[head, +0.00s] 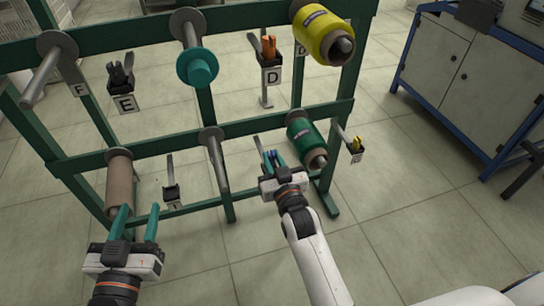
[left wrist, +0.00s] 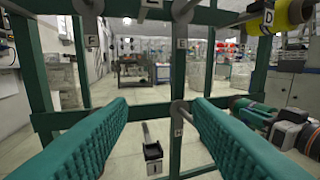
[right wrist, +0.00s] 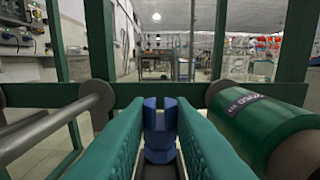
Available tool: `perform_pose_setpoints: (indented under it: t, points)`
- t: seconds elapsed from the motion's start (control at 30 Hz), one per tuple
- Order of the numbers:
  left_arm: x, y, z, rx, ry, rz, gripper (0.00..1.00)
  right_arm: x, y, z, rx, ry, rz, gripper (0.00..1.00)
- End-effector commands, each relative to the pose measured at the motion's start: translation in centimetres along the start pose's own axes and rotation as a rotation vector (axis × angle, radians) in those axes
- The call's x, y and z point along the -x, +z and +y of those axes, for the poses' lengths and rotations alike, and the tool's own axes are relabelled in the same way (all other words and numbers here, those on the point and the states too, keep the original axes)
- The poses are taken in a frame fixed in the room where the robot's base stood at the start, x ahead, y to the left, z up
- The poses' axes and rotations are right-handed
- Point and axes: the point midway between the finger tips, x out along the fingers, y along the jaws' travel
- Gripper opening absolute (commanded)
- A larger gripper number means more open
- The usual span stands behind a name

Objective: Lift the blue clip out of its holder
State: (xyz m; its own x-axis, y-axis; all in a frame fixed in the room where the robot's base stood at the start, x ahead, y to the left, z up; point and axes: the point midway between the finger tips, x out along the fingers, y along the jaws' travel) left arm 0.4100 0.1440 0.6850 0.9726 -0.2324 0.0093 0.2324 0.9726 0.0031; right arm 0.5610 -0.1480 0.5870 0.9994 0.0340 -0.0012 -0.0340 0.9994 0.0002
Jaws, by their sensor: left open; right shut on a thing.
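The blue clip (right wrist: 160,132) stands upright between the teal fingers of my right gripper (right wrist: 163,150), which is shut on it. In the head view the clip (head: 270,156) is a small blue patch between the fingertips, left of the green spool. Its holder is mostly hidden under the gripper, so I cannot tell whether the clip still sits in it. My left gripper (head: 136,212) is open and empty at the lower left, in front of the rack, with one finger overlapping the brown tube in the picture. Its fingers also show wide apart in the left wrist view (left wrist: 155,115).
The green rack (head: 140,150) carries a green spool (head: 303,136), a yellow spool (head: 318,32), a teal spool (head: 199,66), a brown tube (head: 119,172) and bare rods. Holders with black (head: 120,78), orange (head: 270,47) and yellow (head: 357,143) clips stick out. A dark holder (left wrist: 153,151) looks empty.

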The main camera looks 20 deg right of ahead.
Motion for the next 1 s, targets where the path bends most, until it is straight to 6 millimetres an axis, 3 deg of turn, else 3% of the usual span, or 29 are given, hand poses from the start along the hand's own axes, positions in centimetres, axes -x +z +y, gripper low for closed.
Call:
perform_pose_setpoints:
  t: [0.47, 1.0]
  points:
    - [2.0, -5.2, 0.9, -0.004, 0.022, 0.362, 0.46, 3.0, 0.2, 0.0, 0.000, 0.000, 0.001, 0.00]
    - [6.5, -9.8, 1.7, -0.001, 0.045, 0.737, 0.46, 6.3, 0.2, 0.0, 0.000, 0.000, 0.000, 0.00]
